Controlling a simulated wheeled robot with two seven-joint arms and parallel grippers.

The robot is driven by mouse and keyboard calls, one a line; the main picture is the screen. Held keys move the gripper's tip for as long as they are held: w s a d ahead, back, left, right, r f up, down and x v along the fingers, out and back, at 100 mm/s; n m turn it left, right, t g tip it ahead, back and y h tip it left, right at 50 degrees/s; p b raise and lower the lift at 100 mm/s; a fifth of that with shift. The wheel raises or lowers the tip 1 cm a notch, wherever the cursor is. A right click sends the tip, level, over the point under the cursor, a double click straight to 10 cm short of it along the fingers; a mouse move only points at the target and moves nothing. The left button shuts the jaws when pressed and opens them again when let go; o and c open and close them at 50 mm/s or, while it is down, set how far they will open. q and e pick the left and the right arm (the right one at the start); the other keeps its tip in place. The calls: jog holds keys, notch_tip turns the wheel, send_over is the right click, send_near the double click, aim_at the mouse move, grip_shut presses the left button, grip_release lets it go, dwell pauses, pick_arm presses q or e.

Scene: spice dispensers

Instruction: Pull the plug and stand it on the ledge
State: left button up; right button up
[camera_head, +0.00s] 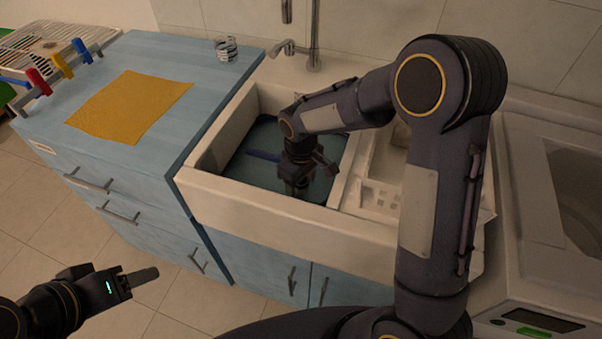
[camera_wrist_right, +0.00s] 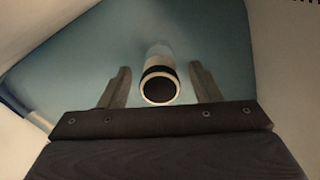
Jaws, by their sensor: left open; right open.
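The plug (camera_wrist_right: 160,86), a pale cylinder with a dark round end and a black band, stands in the sink (camera_head: 268,205). In the right wrist view it lies between the spread fingers of my right gripper (camera_head: 297,187), with a visible gap on both sides. The gripper is open and reaches down into the basin. In the head view the plug is hidden behind that gripper. My left gripper (camera_head: 140,279) is open and empty, over the floor in front of the cabinets. The sink's pale rim is in view; I cannot tell which part is the ledge.
A blue long object (camera_head: 262,155) lies in the bluish basin. A faucet (camera_head: 312,40) stands behind. A white moulded drainer (camera_head: 377,198) is right of the basin.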

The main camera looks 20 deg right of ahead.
jog(key=shift+f, duration=0.25)
jog(key=c, duration=1)
jog(key=shift+r+p, duration=1.25)
jog(key=shift+r, duration=0.4)
jog(key=shift+r+p, duration=1.45)
jog(key=shift+r, duration=0.45)
